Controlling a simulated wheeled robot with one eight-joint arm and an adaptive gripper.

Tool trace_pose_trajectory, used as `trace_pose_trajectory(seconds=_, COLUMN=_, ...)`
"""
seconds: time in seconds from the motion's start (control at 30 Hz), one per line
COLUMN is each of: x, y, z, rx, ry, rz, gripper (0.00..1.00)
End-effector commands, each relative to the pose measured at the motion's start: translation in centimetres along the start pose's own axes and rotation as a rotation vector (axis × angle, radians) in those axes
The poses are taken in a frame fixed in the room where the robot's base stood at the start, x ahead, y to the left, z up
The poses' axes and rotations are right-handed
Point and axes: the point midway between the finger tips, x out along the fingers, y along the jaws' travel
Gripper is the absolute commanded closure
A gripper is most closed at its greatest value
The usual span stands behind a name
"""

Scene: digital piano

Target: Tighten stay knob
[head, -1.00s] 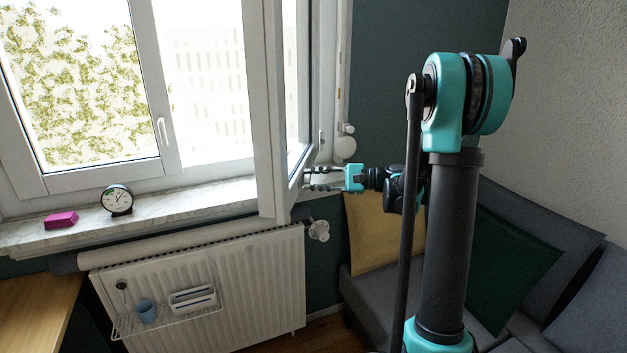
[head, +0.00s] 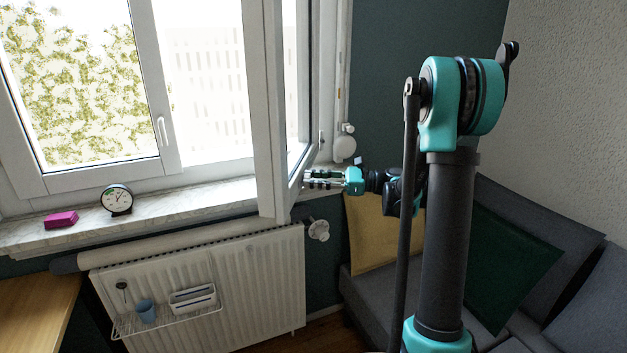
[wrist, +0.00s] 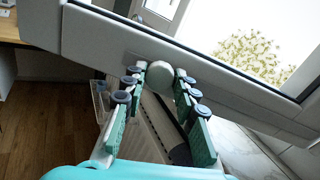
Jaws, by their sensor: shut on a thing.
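A round pale knob (wrist: 160,78), which I take to be the stay knob, shows at the edge of the open window sash (wrist: 110,40) in the wrist view. My gripper (wrist: 160,82) has its teal-padded fingers on both sides of the knob and is shut on it. In the head view my gripper (head: 312,180) reaches in from the right to the low part of the open sash (head: 268,120). The knob is too small and covered to make out there. How tight it sits does not show.
A marble sill (head: 180,202) carries a round clock (head: 117,200) and a pink box (head: 61,220). Below are a white radiator (head: 250,285) and a wire shelf (head: 180,318) with a blue cup (head: 146,311). A sofa (head: 375,295) with cushions stands at the right.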

Motion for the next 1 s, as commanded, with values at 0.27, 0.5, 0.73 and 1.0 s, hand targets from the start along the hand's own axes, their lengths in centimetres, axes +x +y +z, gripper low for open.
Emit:
trace_pose_trajectory(seconds=0.27, x=0.01, y=0.15, z=-0.14, rx=0.025, ry=0.001, rz=0.002, gripper=1.0)
trace_pose_trajectory(seconds=0.5, x=0.02, y=0.17, z=-0.13, rx=0.025, ry=0.001, rz=0.003, gripper=1.0)
trace_pose_trajectory(seconds=0.73, x=0.02, y=0.13, z=-0.08, rx=0.025, ry=0.0, rz=0.002, gripper=0.51)
trace_pose_trajectory(seconds=1.0, x=-0.06, y=0.06, z=-0.04, rx=0.024, ry=-0.001, rz=0.0, gripper=0.51)
